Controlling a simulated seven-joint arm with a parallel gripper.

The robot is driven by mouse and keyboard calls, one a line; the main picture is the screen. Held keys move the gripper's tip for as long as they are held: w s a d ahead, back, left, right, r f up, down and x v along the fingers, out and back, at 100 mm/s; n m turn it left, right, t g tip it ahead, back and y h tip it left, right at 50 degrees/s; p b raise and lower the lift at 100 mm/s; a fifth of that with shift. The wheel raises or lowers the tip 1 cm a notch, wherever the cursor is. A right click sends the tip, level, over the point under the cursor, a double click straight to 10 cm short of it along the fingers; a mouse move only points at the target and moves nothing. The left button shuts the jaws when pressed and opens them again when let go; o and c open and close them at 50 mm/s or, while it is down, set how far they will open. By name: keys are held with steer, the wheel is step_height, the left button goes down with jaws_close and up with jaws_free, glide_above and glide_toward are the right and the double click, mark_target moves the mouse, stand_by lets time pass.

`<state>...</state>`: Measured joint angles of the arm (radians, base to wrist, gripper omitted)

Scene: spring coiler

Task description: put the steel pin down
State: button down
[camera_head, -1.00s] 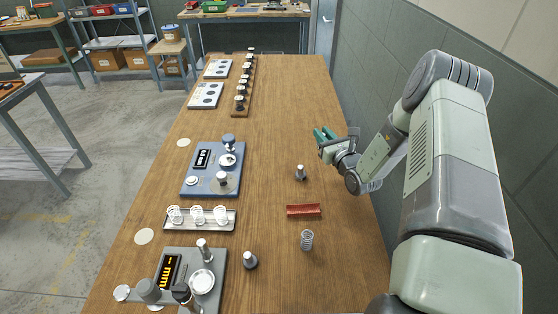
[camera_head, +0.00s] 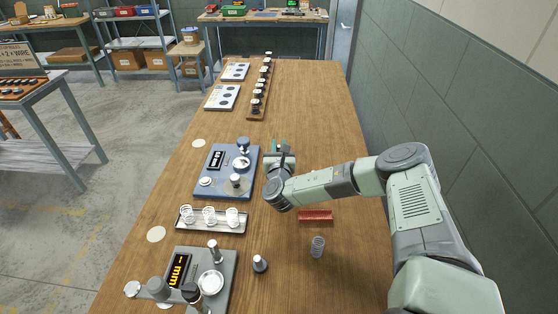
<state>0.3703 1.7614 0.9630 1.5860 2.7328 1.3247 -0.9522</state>
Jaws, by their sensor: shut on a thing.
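My gripper (camera_head: 279,145) is over the table, just right of the blue gauge plate (camera_head: 215,187).
A spring tray (camera_head: 181,226), a grey gauge (camera_head: 228,262) and a dark-based weight (camera_head: 260,264) stand in front. A red holder (camera_head: 316,216) and a loose spring (camera_head: 317,246) lie at right. A rack (camera_head: 250,108) stands farther back. The table (camera_head: 313,110) is bare beyond my gripper.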

steer(key=shift+f, duration=2.4)
steer(key=shift+f, duration=0.1)
steer(key=c, duration=1)
jaws_free()
steer(key=shift+s, duration=0.2)
steer(key=s, duration=0.7)
steer(key=shift+d, duration=0.3)
